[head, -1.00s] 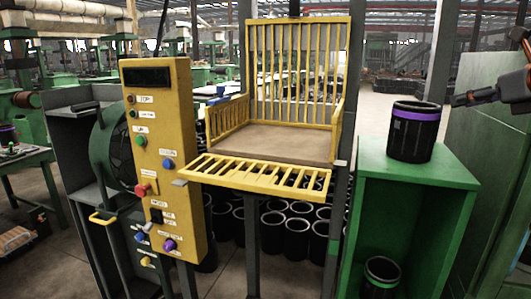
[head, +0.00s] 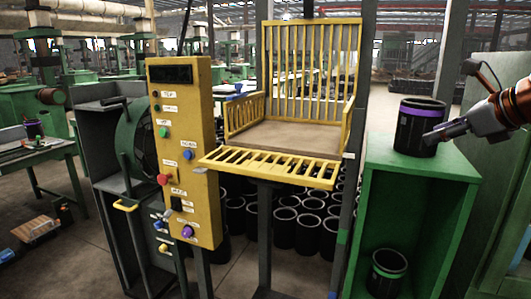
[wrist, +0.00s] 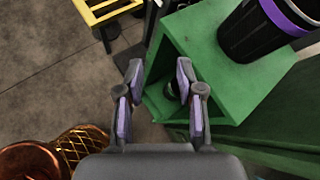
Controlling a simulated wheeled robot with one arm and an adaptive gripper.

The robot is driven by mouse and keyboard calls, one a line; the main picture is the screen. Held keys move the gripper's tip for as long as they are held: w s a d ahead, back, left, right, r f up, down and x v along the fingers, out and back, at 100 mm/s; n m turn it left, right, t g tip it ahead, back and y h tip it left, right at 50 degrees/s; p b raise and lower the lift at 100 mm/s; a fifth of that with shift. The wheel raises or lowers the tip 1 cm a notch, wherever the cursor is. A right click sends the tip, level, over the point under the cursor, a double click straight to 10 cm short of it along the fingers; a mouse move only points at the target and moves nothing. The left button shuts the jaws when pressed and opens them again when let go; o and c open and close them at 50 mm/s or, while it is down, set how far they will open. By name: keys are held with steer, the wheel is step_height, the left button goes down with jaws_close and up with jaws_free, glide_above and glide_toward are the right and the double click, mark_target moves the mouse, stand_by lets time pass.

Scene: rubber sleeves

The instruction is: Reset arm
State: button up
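A black rubber sleeve with a purple band (head: 415,128) stands upright on top of the green cabinet (head: 450,172). A second black sleeve with a green band (head: 387,273) stands in the cabinet's lower opening. My gripper (head: 432,137) is at the right of the purple-banded sleeve in the head view, its tip overlapping the sleeve's edge there. In the wrist view my gripper (wrist: 156,80) is open, with nothing between its fingers. The purple-banded sleeve (wrist: 262,35) is at the top right there, apart from the fingers.
A yellow control panel (head: 185,125) with buttons stands at the left. A yellow barred cage (head: 308,55) with an empty brown platform (head: 285,137) is in the middle. Several black sleeves (head: 285,225) stand on the floor behind it. Bare floor (wrist: 50,75) lies left of the cabinet in the wrist view.

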steer(key=s+a+f+n+g, duration=0.3)
steer(key=s+a+f+n, duration=0.2)
steer(key=a+f+n, duration=0.3)
steer(key=s+a+f+n+g, duration=0.4)
steer(key=s+a+f+n, duration=0.1)
steer(key=a+f, duration=0.55)
steer(key=s+f+n+g+h, duration=0.2)
steer(key=s+f+n, duration=0.5)
steer(key=s, duration=0.4)
steer(key=s+f+n+g+h, duration=0.2)
steer(key=s+f+n+g, duration=0.1)
steer(key=s+f+n, duration=0.5)
steer(key=s+f, duration=0.2)
steer(key=s, duration=0.2)
steer(key=shift+s, duration=0.15)
steer(key=shift+a+f, duration=0.1)
